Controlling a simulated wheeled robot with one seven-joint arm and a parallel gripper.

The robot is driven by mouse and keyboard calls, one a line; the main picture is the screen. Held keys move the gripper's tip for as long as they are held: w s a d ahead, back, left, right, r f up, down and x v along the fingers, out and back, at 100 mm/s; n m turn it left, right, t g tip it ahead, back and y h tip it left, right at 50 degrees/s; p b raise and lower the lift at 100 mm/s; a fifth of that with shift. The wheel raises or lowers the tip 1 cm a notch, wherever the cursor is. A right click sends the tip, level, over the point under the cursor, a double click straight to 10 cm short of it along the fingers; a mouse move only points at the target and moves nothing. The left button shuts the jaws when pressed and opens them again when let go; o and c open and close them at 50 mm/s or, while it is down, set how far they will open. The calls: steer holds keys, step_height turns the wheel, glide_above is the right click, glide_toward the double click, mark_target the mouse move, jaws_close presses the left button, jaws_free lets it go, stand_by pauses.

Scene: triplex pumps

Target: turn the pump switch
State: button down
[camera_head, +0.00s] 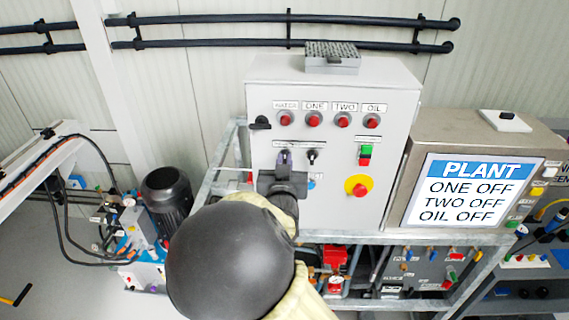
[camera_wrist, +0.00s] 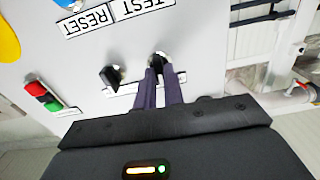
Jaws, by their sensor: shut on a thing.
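The pump control panel (camera_head: 334,210) is a light grey cabinet with labelled red lamps along its top. Two black rotary switches sit side by side below them. My gripper (camera_head: 284,160) is at the left switch, with its dark fingers closed around the knob. In the wrist view the fingertips (camera_wrist: 160,66) are shut on this switch (camera_wrist: 157,58), which is mostly hidden between them. The other switch (camera_head: 313,155) stands free just to the right; in the wrist view it (camera_wrist: 112,76) is left of the fingers. The labels by the switches are too small to read.
A green and red button pair (camera_head: 365,155) and a yellow-red emergency stop (camera_head: 358,186) are right of the switches. A display (camera_head: 471,191) reads PLANT, ONE OFF, TWO OFF, OIL OFF. A metal frame (camera_head: 400,238) runs below the cabinet. My arm covers the panel's lower left.

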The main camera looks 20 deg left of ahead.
steer(key=m+b, duration=0.4)
steer(key=b, duration=0.2)
steer(key=m+b, duration=0.4)
steer(key=b, duration=0.3)
steer(key=shift+d+m, duration=0.2)
steer(key=shift+m, duration=0.1)
steer(key=shift+a, duration=0.1)
steer(key=c, duration=1.5)
jaws_free()
